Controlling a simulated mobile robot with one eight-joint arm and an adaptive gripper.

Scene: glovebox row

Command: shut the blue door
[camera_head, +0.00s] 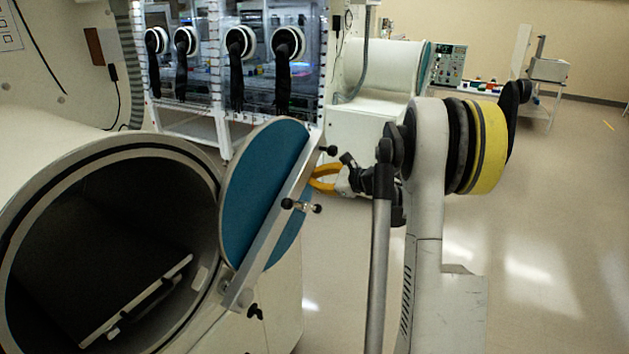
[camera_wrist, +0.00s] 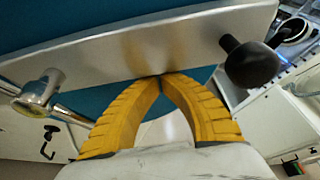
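The blue door (camera_head: 250,190) is a round disc with a metal bar (camera_head: 268,232) across its outer face. It stands swung open at the right side of the round chamber opening (camera_head: 205,165) in the head view. My gripper (camera_head: 313,180) has yellow fingers and is just right of the door, close to the bar. In the wrist view, the fingertips (camera_wrist: 161,76) meet at the lower edge of the metal bar (camera_wrist: 120,50), with the blue door (camera_wrist: 95,100) behind. The gripper looks shut with nothing between the fingers. Whether it touches the bar is unclear.
A black knob (camera_wrist: 250,62) and a chrome fitting (camera_wrist: 40,92) stick out from the bar beside my fingers. A tray (camera_head: 135,300) lies inside the chamber. A glovebox (camera_head: 235,55) with black gloves stands behind. Open floor (camera_head: 550,230) lies to the right.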

